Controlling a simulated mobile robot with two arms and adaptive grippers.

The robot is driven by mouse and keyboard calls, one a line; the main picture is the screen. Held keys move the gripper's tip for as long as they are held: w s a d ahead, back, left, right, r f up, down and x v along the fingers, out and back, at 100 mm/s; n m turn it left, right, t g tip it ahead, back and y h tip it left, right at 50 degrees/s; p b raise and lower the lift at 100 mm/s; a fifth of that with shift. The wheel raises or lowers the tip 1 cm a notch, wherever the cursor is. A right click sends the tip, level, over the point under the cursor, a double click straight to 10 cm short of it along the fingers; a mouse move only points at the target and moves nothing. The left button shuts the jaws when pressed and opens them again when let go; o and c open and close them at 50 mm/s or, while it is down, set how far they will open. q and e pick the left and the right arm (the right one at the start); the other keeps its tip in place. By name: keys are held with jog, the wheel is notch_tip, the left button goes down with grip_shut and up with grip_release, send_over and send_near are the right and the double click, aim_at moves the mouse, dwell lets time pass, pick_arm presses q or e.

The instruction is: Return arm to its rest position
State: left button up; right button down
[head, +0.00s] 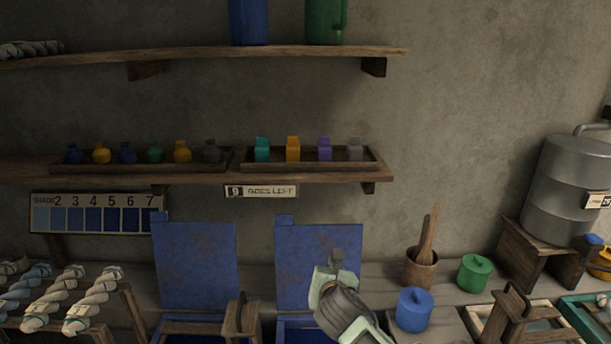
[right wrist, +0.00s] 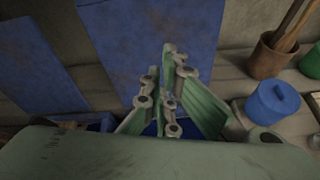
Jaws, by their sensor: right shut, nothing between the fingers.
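My right gripper (head: 334,268) is at the lower middle of the head view, in front of the right-hand blue panel (head: 318,250). It points up and away toward the wall. In the right wrist view its green linkage fingers (right wrist: 172,62) come together at the tips, with nothing between them. The panel shows behind the fingers there. The gripper is apart from the blue lidded pot (head: 414,311), which stands to its right. My left gripper is not in the head view.
A wooden pot with a pestle (head: 421,268) and a green pot (head: 475,273) stand at right, near a metal drum (head: 568,190). A second blue panel (head: 195,265) and yarn skeins (head: 92,300) are at left. Open air lies above the gripper.

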jog(key=s+d+f+m+g, duration=0.3)
jog(key=s+f+m, duration=0.4)
jog(key=s, duration=0.4)
jog(key=s+d+f+m+g, duration=0.25)
jog(key=s+f+m, duration=0.35)
jog(key=s+m, duration=0.4)
jog(key=s+d+m+g, duration=0.2)
jog(key=s+d+m, duration=0.2)
jog(key=s+m, duration=0.55)
jog(key=s+d+m+g, duration=0.2)
jog(key=s+d+m, duration=0.25)
jog(key=s, duration=1.05)
notch_tip(320, 180, down, 31)
jog(key=s+g+b, duration=0.1)
jog(key=s+b, duration=0.1)
jog(key=b, duration=0.1)
jog(key=s+d+f+g+b, duration=0.1)
jog(key=s+d+f+b, duration=0.1)
jog(key=s+f, duration=1.4)
jog(key=shift+s+d+f, duration=0.2)
jog(key=shift+d+f, duration=0.05)
jog(key=shift+f, duration=0.45)
